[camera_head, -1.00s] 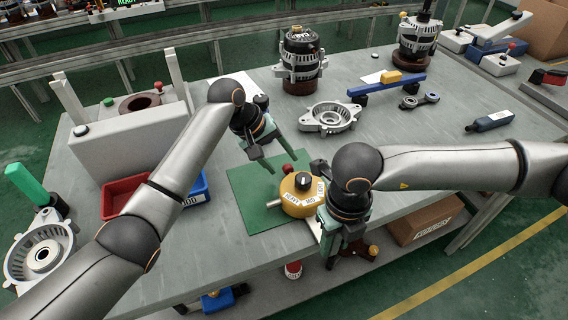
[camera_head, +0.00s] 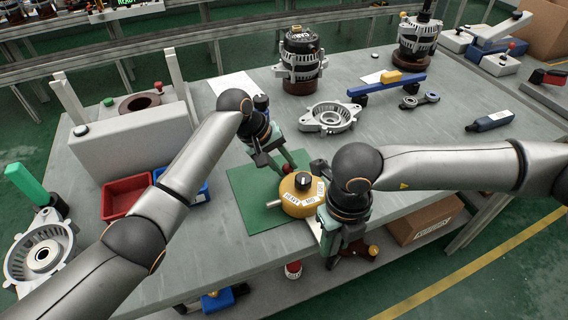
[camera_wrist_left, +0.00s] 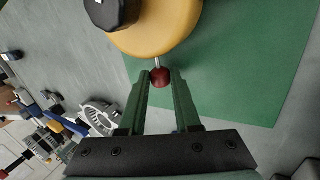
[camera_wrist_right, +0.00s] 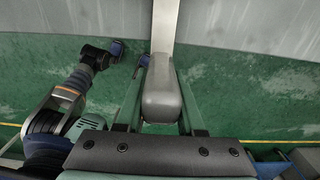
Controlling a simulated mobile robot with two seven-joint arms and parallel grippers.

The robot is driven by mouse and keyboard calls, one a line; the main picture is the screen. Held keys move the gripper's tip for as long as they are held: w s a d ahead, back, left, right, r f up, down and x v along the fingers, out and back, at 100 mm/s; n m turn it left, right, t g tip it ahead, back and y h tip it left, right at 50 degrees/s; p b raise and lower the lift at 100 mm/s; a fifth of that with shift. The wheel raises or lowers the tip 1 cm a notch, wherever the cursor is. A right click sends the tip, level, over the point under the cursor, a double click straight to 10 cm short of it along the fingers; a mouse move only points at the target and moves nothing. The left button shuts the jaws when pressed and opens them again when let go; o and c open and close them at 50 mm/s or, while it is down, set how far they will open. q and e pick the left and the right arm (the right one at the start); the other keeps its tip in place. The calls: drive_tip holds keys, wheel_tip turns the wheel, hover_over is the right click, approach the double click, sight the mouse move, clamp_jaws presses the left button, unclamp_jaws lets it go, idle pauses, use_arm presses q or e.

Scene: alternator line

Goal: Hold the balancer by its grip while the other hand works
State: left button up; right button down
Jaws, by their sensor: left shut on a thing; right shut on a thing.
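The yellow balancer (camera_head: 301,206) stands on a green mat (camera_head: 256,222) near the table's front edge. It has a black dial (camera_head: 303,181), white labels including HEAVY and MID, and a metal pin on its left side. My left gripper (camera_head: 287,164) is shut on its red ball knob (camera_wrist_left: 160,77), which sits on a thin metal stem. My right gripper (camera_head: 341,243) is at the front edge, shut on a rounded grey grip (camera_wrist_right: 160,100). A pale bar runs from this grip toward the table. My right arm hides part of the balancer's right side.
A red bin (camera_head: 125,195) and a blue bin (camera_head: 197,187) stand left of the mat. A metal housing (camera_head: 330,117), a blue bar with a yellow block (camera_head: 388,84) and alternators (camera_head: 302,62) stand behind. A cardboard box (camera_head: 428,220) is below on the right.

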use_arm(q)
clamp_jaws()
drive_tip(key=shift+w+a, duration=0.1)
drive_tip(key=shift+w, duration=0.05)
idle(0.7)
drive_tip(key=shift+w+a, duration=0.25)
drive_tip(key=shift+w, duration=0.35)
drive_tip(key=shift+w+a, duration=0.2)
drive_tip(key=shift+w, duration=0.4)
drive_tip(key=o, duration=0.8)
unclamp_jaws()
drive_tip(key=v, duration=1.2)
